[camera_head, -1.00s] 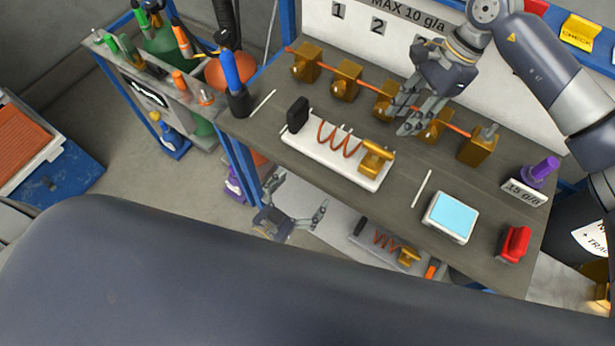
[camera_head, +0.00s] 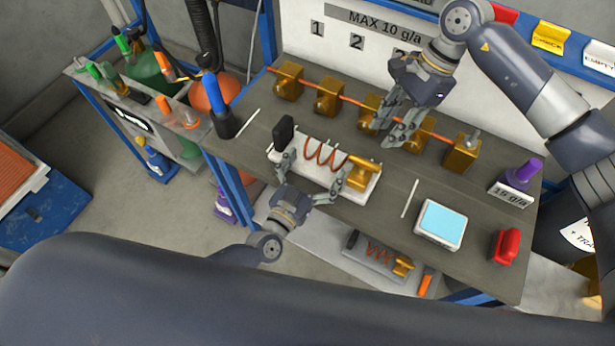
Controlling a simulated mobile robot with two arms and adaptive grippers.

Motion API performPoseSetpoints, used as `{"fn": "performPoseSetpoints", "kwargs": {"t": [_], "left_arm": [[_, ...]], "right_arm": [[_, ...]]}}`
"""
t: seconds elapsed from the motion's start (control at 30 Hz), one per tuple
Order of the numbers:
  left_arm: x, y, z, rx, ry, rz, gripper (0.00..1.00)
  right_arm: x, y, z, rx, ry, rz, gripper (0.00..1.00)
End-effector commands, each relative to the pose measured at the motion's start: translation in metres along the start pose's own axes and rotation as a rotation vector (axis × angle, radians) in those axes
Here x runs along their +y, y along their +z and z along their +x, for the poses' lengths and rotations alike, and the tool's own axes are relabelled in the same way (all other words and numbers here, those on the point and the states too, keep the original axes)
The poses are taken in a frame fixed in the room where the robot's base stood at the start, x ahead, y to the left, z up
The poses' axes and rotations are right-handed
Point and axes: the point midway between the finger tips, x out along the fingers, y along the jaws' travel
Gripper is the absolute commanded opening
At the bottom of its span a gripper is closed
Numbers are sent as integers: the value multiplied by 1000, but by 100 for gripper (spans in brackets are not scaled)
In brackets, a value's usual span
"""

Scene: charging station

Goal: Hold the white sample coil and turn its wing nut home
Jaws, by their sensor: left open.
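A white-based sample coil (camera_head: 365,199) lies on the bench top, with a black block at its left end, an orange-copper spiral and a brass block at its right end. My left gripper (camera_head: 312,173) is open at the coil's near side, one finger by the black end and the other by the brass end. I cannot tell whether it touches. My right gripper (camera_head: 387,133) is over the brass-block rail (camera_head: 328,97), near its middle blocks; its jaw gap is unclear. A small grey fitting (camera_head: 472,134) tops the rail's right end block; I cannot make out a wing nut.
A second, similar coil (camera_head: 376,258) lies on the lower shelf. A blue-screened box (camera_head: 440,223), red item (camera_head: 507,246) and purple-knobbed stand (camera_head: 522,177) occupy the bench's right part. A blue-handled tool in a dark holder (camera_head: 220,108) stands at the left.

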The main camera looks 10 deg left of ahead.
Motion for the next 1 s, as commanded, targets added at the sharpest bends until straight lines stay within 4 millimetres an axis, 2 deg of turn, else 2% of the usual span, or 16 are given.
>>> {"fn": "performPoseSetpoints", "kwargs": {"t": [0.13, 0.43, 0.6, 0.63, 0.83, 1.0], "left_arm": [[0, 0, 10, 0, 0, 0, 100], [0, 0, 11, -1, 0, 0, 100], [0, 0, 11, 0, 0, 0, 61], [0, 0, 11, 0, 0, 0, 58], [0, 0, 11, 0, 0, 0, 58], [0, 0, 11, 0, 0, 1, 58]], "right_arm": [[0, 0, 0, 0, 0, 0, 33], [0, 0, 0, 0, 0, 0, 33], [0, 0, 0, 0, 0, 0, 33], [0, 0, 0, 0, 0, 0, 33], [0, 2, 0, 8, 1, 19, 35], [0, 11, -3, 56, 5, 136, 35]]}}
